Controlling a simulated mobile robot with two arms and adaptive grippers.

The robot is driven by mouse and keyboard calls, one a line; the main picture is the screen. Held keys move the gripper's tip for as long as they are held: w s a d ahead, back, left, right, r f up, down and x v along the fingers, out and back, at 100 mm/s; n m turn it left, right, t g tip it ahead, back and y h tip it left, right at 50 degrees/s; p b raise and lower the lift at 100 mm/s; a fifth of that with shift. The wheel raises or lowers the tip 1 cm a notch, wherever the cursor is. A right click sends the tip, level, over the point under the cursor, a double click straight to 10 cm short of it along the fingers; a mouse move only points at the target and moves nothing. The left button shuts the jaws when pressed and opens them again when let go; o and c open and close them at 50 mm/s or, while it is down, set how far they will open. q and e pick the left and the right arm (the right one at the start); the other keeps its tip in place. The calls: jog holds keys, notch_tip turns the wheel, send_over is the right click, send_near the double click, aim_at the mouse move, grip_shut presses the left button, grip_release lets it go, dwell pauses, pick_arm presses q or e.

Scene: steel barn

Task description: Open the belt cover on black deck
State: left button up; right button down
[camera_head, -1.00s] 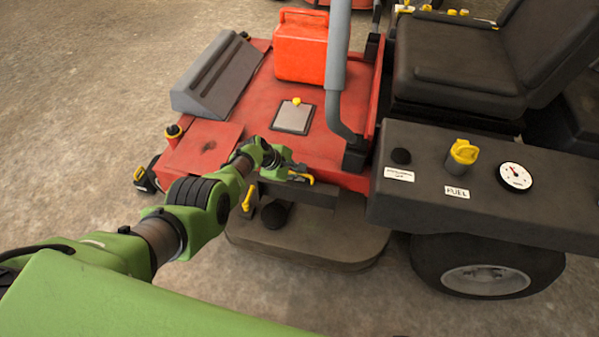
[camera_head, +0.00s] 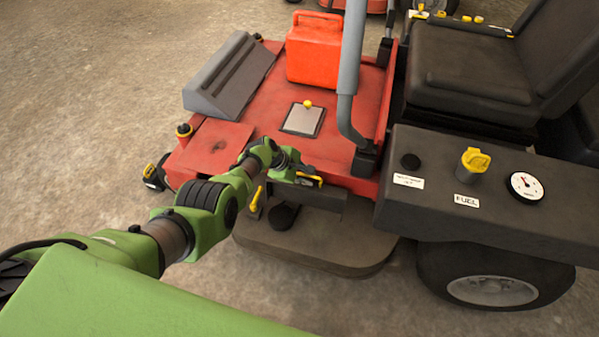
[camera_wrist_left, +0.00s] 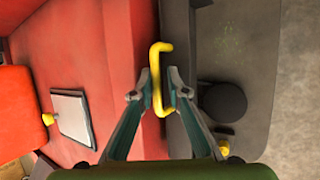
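The black deck (camera_head: 320,245) juts out at the side of the red mower, below its red floor. A dark belt cover (camera_head: 325,202) lies on it along the red floor's edge. A yellow handle (camera_head: 309,180) is at the cover; in the left wrist view the yellow handle (camera_wrist_left: 156,78) runs upright between the fingertips. My left gripper (camera_head: 294,172) reaches in from the left at the handle. Its fingers (camera_wrist_left: 158,88) are drawn close together around the bar and look shut on it. The cover lies flat and looks closed. My right gripper is not in view.
A grey upright post (camera_head: 352,70) and the black console with a yellow fuel cap (camera_head: 473,160) stand right of the handle. A red fuel can (camera_head: 314,50) stands on the red floor. A second yellow lever (camera_head: 256,199) is close below my left arm.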

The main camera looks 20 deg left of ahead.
pick_arm(q)
jog(key=v, duration=0.7)
jog(key=shift+s+r, duration=0.15)
jog(key=shift+r, duration=0.15)
dwell(0.3)
jog(key=shift+a, duration=0.15)
dwell(0.3)
